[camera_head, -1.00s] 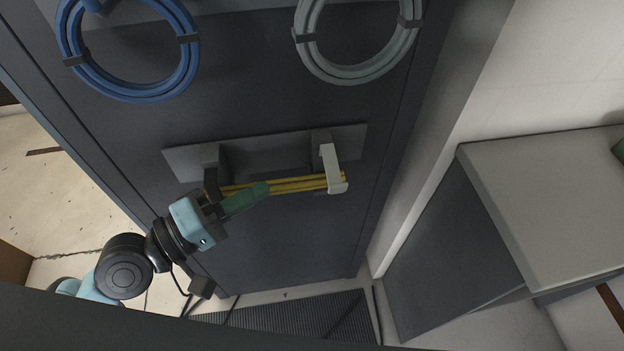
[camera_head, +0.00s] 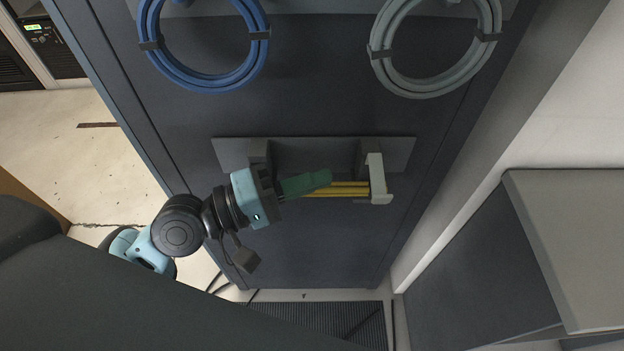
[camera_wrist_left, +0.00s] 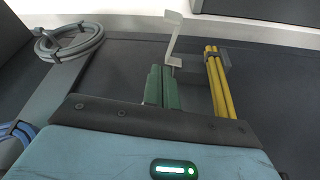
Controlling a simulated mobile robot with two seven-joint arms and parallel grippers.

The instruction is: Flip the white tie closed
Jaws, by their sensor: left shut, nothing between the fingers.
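The white tie (camera_head: 377,180) is at the right end of the bracket on the dark cabinet door, beside the yellow cables (camera_head: 345,190). In the left wrist view the white tie (camera_wrist_left: 174,42) stands up with bent ends, a gap left of the yellow cables (camera_wrist_left: 222,85). My left gripper (camera_head: 322,179) has green fingers, shut and empty, in front of the cables and pointing right. In the left wrist view its fingertips (camera_wrist_left: 160,70) are just below the tie's lower end; I cannot tell if they touch it. My right gripper is not in view.
A grey bracket plate (camera_head: 398,150) backs the cables. A blue cable coil (camera_head: 205,82) and a grey cable coil (camera_head: 420,92) hang above. A grey box-like unit (camera_head: 580,240) stands at right. The door below the bracket is clear.

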